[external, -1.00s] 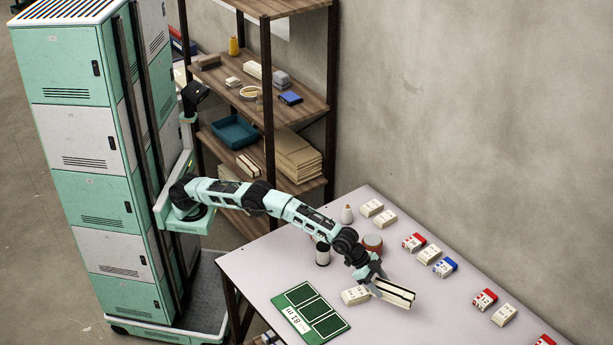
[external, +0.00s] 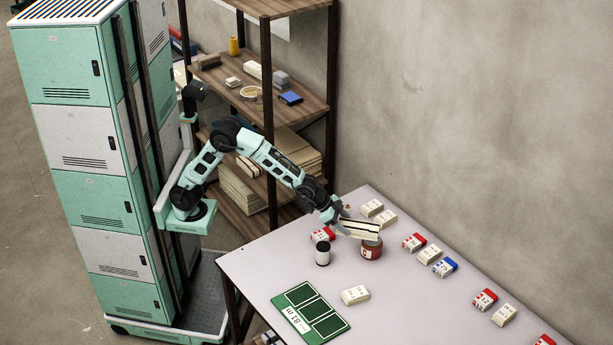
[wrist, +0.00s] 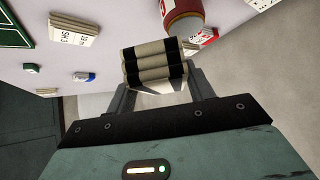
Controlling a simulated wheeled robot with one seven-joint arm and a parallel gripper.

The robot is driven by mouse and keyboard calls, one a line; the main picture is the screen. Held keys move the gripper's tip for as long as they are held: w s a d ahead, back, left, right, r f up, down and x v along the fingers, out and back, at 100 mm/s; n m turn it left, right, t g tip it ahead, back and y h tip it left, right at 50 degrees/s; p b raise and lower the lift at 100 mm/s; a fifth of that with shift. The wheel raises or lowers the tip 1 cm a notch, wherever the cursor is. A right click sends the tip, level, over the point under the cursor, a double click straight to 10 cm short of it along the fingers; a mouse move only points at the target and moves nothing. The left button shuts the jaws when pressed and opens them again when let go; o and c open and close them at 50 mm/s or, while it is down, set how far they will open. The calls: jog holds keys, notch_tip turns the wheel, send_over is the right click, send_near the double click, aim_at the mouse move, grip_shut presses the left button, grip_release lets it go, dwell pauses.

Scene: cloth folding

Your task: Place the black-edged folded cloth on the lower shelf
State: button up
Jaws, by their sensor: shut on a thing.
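My gripper (external: 334,212) is shut on the black-edged folded cloth (external: 360,229), a cream bundle with black stripes. It holds the cloth in the air over the back left part of the table, in front of the red-brown jar in the external view. In the wrist view the cloth (wrist: 156,66) sits between both fingers of my gripper (wrist: 160,85). The shelf unit (external: 290,107) stands behind my arm.
The table (external: 250,265) holds a red-brown jar (external: 371,251), a black-and-white canister (external: 322,254), a green board (external: 311,314) and several small labelled packs. A dark shelf post (external: 270,180) stands near my arm. The table's front left area is clear.

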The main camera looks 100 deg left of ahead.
jog(key=s+a+f+n+p, duration=0.1)
jog(key=s+a, duration=0.3)
jog(key=s, duration=0.6)
jog(key=s+a, duration=0.4)
jog(key=s, duration=0.6)
jog(key=shift+y, duration=0.4)
jog(key=w+f+p, duration=0.1)
jog(key=f+p, duration=0.2)
jog(key=p, duration=0.2)
jog(key=w+f+p, duration=0.1)
jog(key=f+p, duration=0.2)
jog(key=p, duration=0.2)
jog(key=w+f+p, duration=0.1)
jog(key=f+p, duration=0.1)
jog(key=p, duration=0.3)
jog(key=shift+w+a+f, duration=0.15)
jog(key=shift+w+f, duration=0.25)
jog(key=shift+s, duration=0.3)
jog(key=s, duration=0.1)
jog(key=s+r, duration=0.1)
jog(key=s, duration=0.2)
jog(key=shift+r, duration=0.4)
